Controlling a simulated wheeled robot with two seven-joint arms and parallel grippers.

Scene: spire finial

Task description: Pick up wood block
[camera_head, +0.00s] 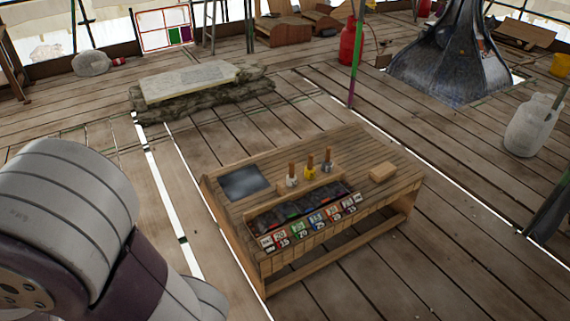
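A small light-brown wood block (382,172) lies flat on the right part of the wooden workbench (400,190). Nothing touches it from above. A thick grey and dark arm link of mine fills the lower left of the view, but no gripper fingers show. My left and right grippers are both out of view.
The bench also holds a dark flat panel (244,181), several wood-handled tools (310,172) and a dark tray with numbered labels (312,226) along its front. A stone slab (190,80), red canister (351,42) and white jug (532,125) stand around. Plank floor surrounds the bench.

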